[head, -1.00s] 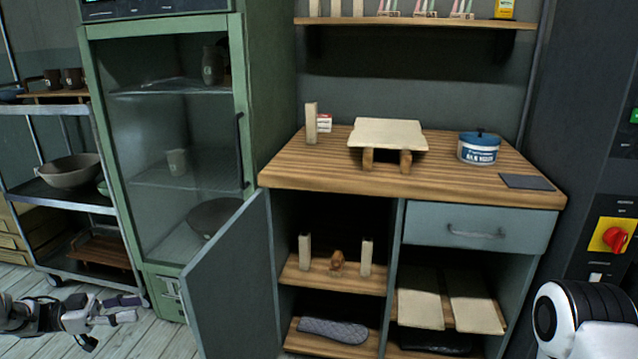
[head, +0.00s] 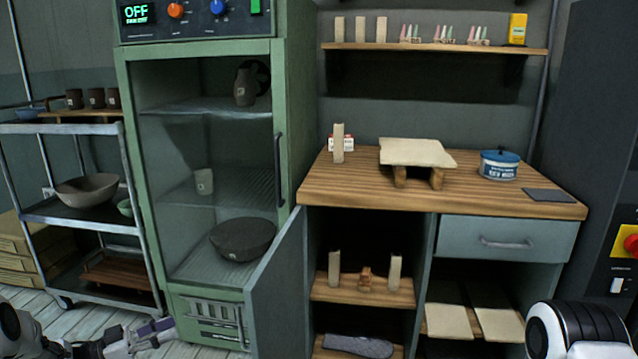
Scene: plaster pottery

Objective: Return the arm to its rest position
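My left gripper (head: 150,338) shows at the bottom left of the head view, low over the floor in front of the cart and the green cabinet. It touches nothing that I can see. Its fingers are small and partly cut by the frame's lower edge, so I cannot tell how wide they stand. A white and black part of my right arm (head: 580,332) shows at the bottom right. My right gripper is outside the view.
A green glass-fronted cabinet (head: 290,120) stands at centre left. The wooden-topped workbench (head: 330,190) has its grey door (head: 277,290) swung open toward me. A metal cart (head: 75,212) stands at the left. Some floor (head: 50,322) shows at lower left.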

